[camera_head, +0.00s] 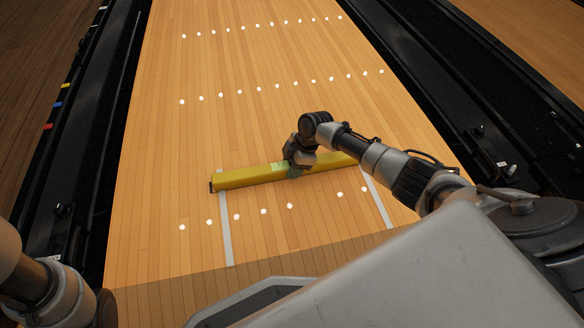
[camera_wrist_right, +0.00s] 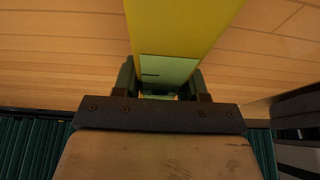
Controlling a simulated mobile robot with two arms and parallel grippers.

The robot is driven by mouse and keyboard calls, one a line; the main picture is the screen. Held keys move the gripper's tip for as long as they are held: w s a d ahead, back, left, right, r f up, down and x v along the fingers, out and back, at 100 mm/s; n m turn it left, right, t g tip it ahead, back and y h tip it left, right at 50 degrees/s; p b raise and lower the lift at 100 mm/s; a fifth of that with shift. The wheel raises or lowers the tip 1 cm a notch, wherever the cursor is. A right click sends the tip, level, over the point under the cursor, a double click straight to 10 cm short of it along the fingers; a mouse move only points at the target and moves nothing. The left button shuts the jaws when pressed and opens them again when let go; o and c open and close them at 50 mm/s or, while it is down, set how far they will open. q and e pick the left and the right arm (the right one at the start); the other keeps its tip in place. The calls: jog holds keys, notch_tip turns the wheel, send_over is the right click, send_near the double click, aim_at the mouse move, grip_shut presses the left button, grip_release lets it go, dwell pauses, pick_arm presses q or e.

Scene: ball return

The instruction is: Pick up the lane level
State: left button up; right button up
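The lane level is a long yellow bar (camera_head: 245,177) lying across the wooden lane, with a pale green label near its middle. My right gripper (camera_head: 292,172) comes down over its middle and hides part of it. In the right wrist view, the green fingers (camera_wrist_right: 162,85) sit against both sides of the yellow bar (camera_wrist_right: 178,30), beside the label. The gripper looks shut on it. I cannot tell whether the level is clear of the lane surface. My left arm shows at the lower left, but its gripper is out of view.
Two grey strips (camera_head: 226,225) (camera_head: 377,202) run along the lane near the level's ends. Rows of white dots mark the lane (camera_head: 270,130). Dark gutters (camera_head: 85,150) (camera_head: 480,90) edge both sides. The lane beyond the level is clear.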

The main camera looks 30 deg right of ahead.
jog(key=c, duration=0.6)
jog(key=shift+r, duration=0.1)
